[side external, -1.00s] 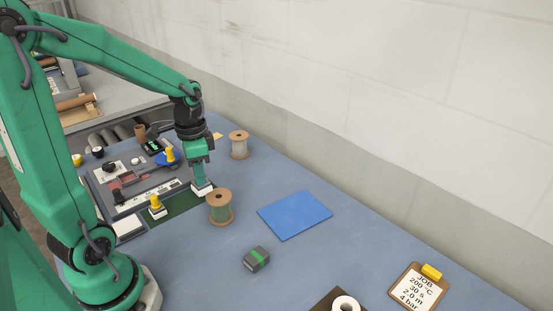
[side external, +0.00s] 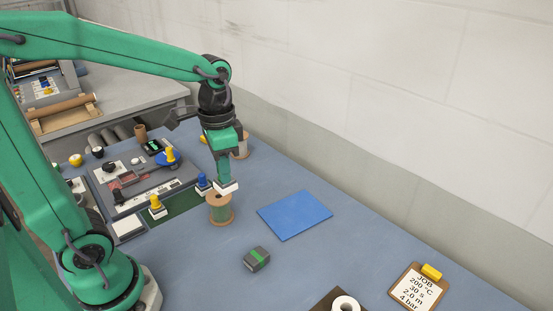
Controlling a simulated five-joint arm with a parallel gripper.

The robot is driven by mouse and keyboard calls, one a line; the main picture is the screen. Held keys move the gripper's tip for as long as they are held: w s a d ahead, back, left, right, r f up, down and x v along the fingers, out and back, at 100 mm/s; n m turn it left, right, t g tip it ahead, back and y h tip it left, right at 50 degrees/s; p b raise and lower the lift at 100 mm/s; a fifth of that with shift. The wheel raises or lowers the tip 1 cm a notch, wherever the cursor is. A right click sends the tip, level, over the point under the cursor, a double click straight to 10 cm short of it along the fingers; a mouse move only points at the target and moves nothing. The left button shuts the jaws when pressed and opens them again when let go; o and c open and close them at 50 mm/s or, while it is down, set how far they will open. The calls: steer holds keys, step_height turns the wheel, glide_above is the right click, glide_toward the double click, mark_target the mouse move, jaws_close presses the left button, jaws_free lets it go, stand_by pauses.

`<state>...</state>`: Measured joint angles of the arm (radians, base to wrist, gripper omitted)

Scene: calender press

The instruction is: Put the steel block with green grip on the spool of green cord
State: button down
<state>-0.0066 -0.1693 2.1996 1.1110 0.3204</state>
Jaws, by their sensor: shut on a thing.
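My gripper (side external: 223,178) points down and is shut on a block with a pale steel base (side external: 226,188). The block's grip is hidden between the green fingers, so I cannot see its colour. The spool of green cord (side external: 220,210) stands upright on the blue-grey table, with tan wooden flanges. The held block is at the spool's top flange in the picture and covers part of it. I cannot tell whether they touch.
A blue-gripped block (side external: 203,183) and a yellow-gripped block (side external: 156,207) stand left of the spool. A second spool (side external: 241,148) is behind my gripper. A blue sheet (side external: 295,215) and a dark green-banded block (side external: 256,259) lie right and in front.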

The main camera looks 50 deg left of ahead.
steer(key=shift+s+d+r, duration=0.15)
steer(key=shift+d+r, duration=0.3)
steer(key=shift+d, duration=0.2)
steer(key=shift+s+d+r, duration=0.1)
steer(key=shift+d+r, duration=0.3)
steer(key=shift+d, duration=0.2)
glide_toward(218, 196)
steer(key=shift+d+f, duration=0.1)
steer(key=shift+f, duration=1.85)
steer(key=shift+f, duration=0.15)
steer(key=c, duration=1.3)
jaws_free()
step_height(218, 196, up, 12)
steer(key=shift+r, duration=0.2)
